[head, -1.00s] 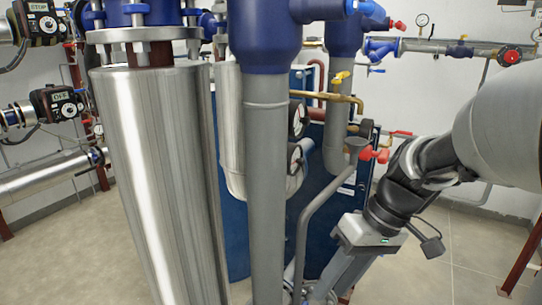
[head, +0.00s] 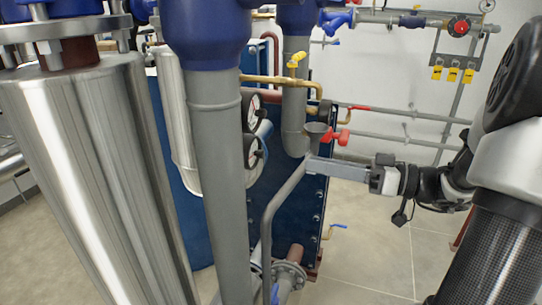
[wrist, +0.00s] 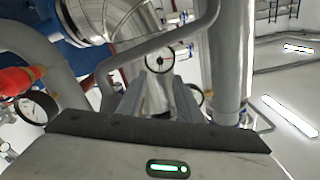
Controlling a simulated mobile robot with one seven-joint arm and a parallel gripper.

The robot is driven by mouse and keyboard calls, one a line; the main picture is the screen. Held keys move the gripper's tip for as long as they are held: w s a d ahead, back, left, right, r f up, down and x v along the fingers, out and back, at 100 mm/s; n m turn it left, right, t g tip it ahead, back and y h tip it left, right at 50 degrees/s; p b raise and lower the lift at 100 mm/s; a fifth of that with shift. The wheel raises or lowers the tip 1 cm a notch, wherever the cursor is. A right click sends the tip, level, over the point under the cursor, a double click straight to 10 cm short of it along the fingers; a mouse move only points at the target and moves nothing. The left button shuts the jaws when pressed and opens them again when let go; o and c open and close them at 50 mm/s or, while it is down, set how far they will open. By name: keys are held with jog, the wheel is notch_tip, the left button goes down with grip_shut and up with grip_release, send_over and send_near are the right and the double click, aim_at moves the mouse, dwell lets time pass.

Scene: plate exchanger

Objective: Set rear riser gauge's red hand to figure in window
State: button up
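Two round gauges, an upper one (head: 254,110) and a lower one (head: 252,150), show edge-on in the head view, partly hidden by a thick grey pipe. I cannot tell which is the rear riser gauge. In the wrist view a small white dial (wrist: 160,58) faces me with a dark hand; another gauge (wrist: 36,107) is at the left. No red hand or window figure can be read. My gripper (head: 312,165) points left, right of the gauges and near a grey funnel-topped pipe.
The thick grey pipe (head: 218,180) and a large steel cylinder (head: 85,170) stand left of the gauges. A thin bent grey pipe (head: 268,225) and red valve handles (head: 337,136) are close to my gripper. Open floor (head: 375,250) lies at the lower right.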

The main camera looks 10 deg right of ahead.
aim_at(263, 154)
jog(key=x, duration=1.1)
jog(key=shift+w+a, duration=0.2)
grip_shut()
